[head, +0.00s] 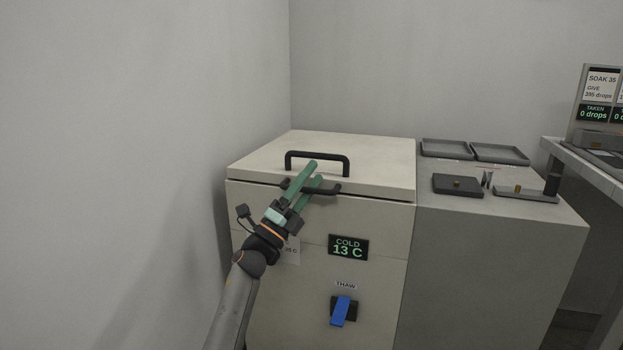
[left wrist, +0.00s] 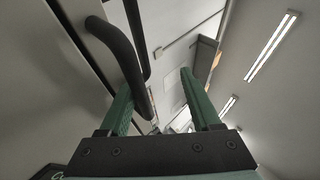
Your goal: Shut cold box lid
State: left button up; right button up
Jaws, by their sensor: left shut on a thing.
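The cold box (head: 370,275) is a cream cabinet with a display reading COLD 13 C (head: 348,247). Its lid (head: 385,165) lies flat on top, with a thin dark line along its front edge. A black arched handle (head: 318,154) stands on the lid, and a lower black bar (head: 329,189) shows at the lid's front. My left gripper (head: 314,174), with green fingers, is at the front edge, shut on the lower bar. In the left wrist view, black bars (left wrist: 123,52) run beside the left green finger; the grip itself is partly hidden. My right gripper is not in view.
A blue THAW lever (head: 341,311) is on the box front. To the right, a grey cabinet (head: 490,230) carries two shallow trays (head: 447,149) and dark fixtures (head: 457,185). A bench with a SOAK display (head: 602,84) is at far right. A wall is close on the left.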

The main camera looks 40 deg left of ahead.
pick_arm(q)
jog(key=o, duration=0.4)
jog(key=shift+g, duration=0.3)
jog(key=s+f, duration=0.1)
jog(key=f, duration=0.1)
jog(key=s+f, duration=0.1)
jog(key=f, duration=0.1)
jog(key=s+f+p, duration=0.1)
jog(key=s+f, duration=0.1)
jog(key=shift+a+f, duration=0.2)
jog(key=shift+a, duration=0.05)
jog(key=s, duration=0.1)
jog(key=s+a, duration=0.1)
jog(key=s, duration=0.3)
jog(key=shift+s+a+f, duration=0.15)
jog(key=shift+a+f, duration=0.15)
jog(key=shift+f, duration=0.1)
jog(key=c, duration=0.4)
jog(key=shift+s+f, duration=0.2)
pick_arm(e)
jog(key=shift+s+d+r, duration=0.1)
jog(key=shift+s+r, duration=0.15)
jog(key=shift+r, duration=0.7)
pick_arm(q)
jog(key=shift+w, duration=0.25)
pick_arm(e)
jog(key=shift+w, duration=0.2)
